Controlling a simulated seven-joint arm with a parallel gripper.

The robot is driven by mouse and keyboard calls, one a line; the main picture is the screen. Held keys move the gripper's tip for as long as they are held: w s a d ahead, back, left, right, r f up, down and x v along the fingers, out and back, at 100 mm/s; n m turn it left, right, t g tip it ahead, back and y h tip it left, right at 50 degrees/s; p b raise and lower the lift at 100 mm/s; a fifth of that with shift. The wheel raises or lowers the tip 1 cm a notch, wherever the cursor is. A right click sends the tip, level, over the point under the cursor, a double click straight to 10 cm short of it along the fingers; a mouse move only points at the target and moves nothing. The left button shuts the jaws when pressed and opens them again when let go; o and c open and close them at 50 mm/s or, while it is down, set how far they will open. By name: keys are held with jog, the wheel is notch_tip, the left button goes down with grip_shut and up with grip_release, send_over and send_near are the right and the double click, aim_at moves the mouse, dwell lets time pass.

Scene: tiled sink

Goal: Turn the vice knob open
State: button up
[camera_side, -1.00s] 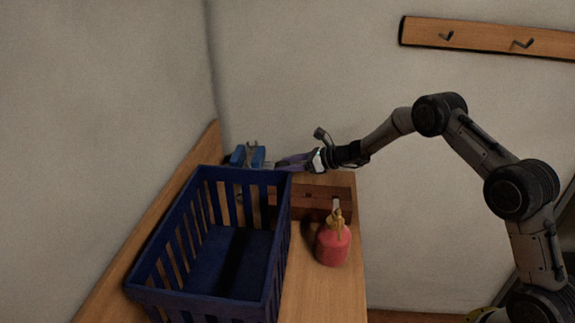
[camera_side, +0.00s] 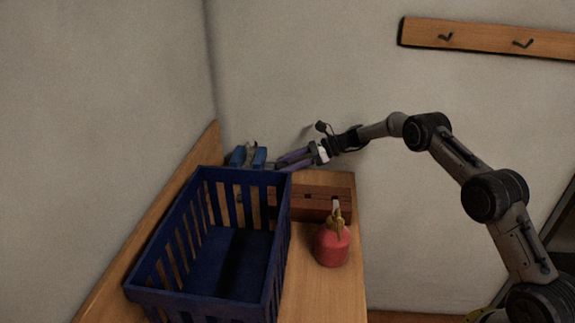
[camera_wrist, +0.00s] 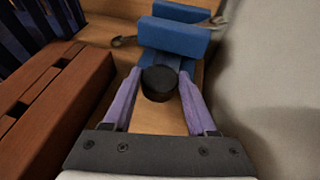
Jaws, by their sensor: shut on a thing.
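The blue vice (camera_wrist: 178,32) stands at the far end of the wooden bench. It also shows in the side view (camera_side: 258,158) behind the crate's back edge, partly hidden. Its round black knob (camera_wrist: 159,84) faces my gripper. My gripper (camera_wrist: 161,75) has its two purple fingers on either side of the knob, shut on it. In the side view my gripper (camera_side: 278,164) reaches in from the right at the vice, tilted down toward it; the contact is hidden there.
A dark blue slatted crate (camera_side: 205,311) stands in front of the vice. A reddish wooden box (camera_side: 312,203) lies beside it, close to my fingers in the wrist view (camera_wrist: 62,110). The wall (camera_wrist: 275,75) is close on the other side.

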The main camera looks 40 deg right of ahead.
jog(key=shift+n+g+y, duration=0.3)
jog(key=shift+g, duration=0.1)
jog(key=o, duration=1.4)
jog(key=shift+c, duration=0.2)
jog(key=v, duration=0.5)
jog(key=shift+d+r, duration=0.15)
jog(key=shift+r, duration=0.2)
notch_tip(320, 180, up, 6)
jog(key=shift+r, duration=0.2)
